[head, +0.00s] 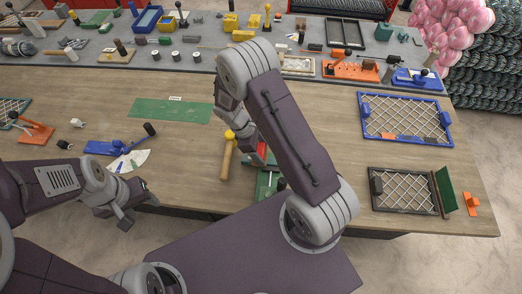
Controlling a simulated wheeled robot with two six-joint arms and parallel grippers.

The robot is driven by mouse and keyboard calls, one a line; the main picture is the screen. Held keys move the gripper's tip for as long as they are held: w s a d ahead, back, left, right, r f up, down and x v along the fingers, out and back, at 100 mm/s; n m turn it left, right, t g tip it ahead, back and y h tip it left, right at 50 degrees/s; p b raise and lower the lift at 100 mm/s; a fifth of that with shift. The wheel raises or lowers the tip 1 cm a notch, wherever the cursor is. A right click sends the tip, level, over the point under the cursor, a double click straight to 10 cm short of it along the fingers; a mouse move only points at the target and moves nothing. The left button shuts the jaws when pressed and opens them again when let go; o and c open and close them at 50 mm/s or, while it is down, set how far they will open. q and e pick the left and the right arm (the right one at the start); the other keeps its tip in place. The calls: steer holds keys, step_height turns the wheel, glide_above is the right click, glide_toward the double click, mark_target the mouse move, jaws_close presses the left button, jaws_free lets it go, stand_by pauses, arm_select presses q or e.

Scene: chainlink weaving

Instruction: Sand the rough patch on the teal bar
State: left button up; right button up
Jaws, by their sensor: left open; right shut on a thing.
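A green piece (268,184) lies near the front edge of the table, partly hidden by my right arm. It may hold the teal bar, but I cannot make out the bar or its rough patch. My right gripper (256,156) is just above it, mostly hidden behind my arm. It is shut on what looks like a small red block (263,148); I cannot tell whether this touches the green piece. My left gripper (137,211) is open and empty at the front left table edge.
A yellow-headed mallet (228,158) lies just left of my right gripper. A green mat (170,110) lies behind. A blue tool (115,147) and white fan-shaped sheet (128,161) are near my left gripper. Framed meshes (450,124) lie right. The table (320,110) has clear room mid-right.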

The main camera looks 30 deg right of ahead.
steer(key=shift+s+d+r+p, duration=0.15)
steer(key=shift+r+p, duration=0.2)
steer(key=shift+r, duration=0.2)
steer(key=shift+s+d+r+p, duration=0.1)
steer(key=shift+r+p, duration=0.2)
steer(key=shift+r, duration=0.25)
steer(key=p+v, duration=0.2)
steer(key=shift+r, duration=0.5)
steer(key=shift+d+r+p, duration=0.1)
steer(key=shift+r+p, duration=0.05)
steer(key=shift+p, duration=0.25)
steer(key=shift+s+d, duration=0.15)
arm_select(q)
steer(key=r, duration=0.4)
steer(key=shift+s+d+r, duration=0.3)
steer(key=shift+d+r, duration=0.05)
steer(key=shift+w+a, duration=0.1)
steer(key=shift+w, duration=0.05)
